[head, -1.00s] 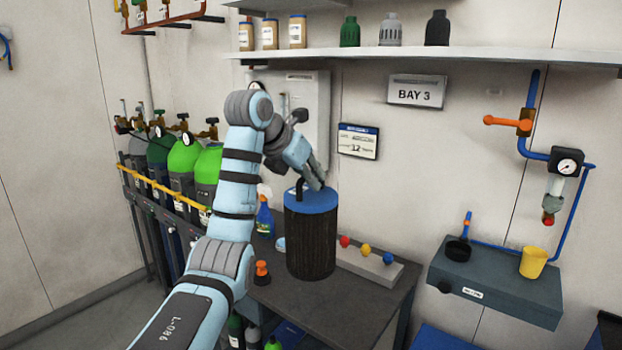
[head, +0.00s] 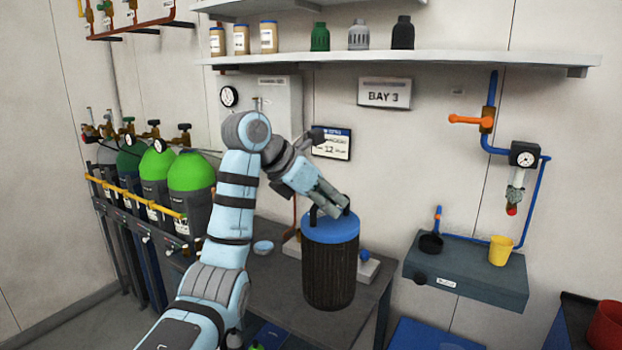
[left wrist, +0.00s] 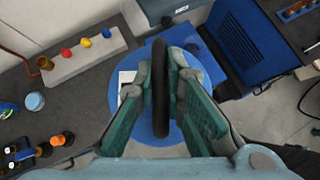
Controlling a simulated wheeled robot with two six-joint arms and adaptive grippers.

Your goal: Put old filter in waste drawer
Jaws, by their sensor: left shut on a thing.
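The old filter (head: 329,265) is a dark pleated cylinder with a blue cap and a black loop handle. My left gripper (head: 338,208) is shut on the handle from above, and the filter hangs upright near the bench's right end. In the left wrist view the handle (left wrist: 160,88) runs between the fingers of the left gripper (left wrist: 167,85), with the blue cap (left wrist: 145,128) below. The filter's underside is hidden, but it looks clear of the bench top. My right gripper is out of view. I cannot make out a waste drawer.
A grey wall box (head: 470,275) with a yellow cup (head: 500,250) is to the right. A blue cabinet (left wrist: 250,45) shows in the left wrist view.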

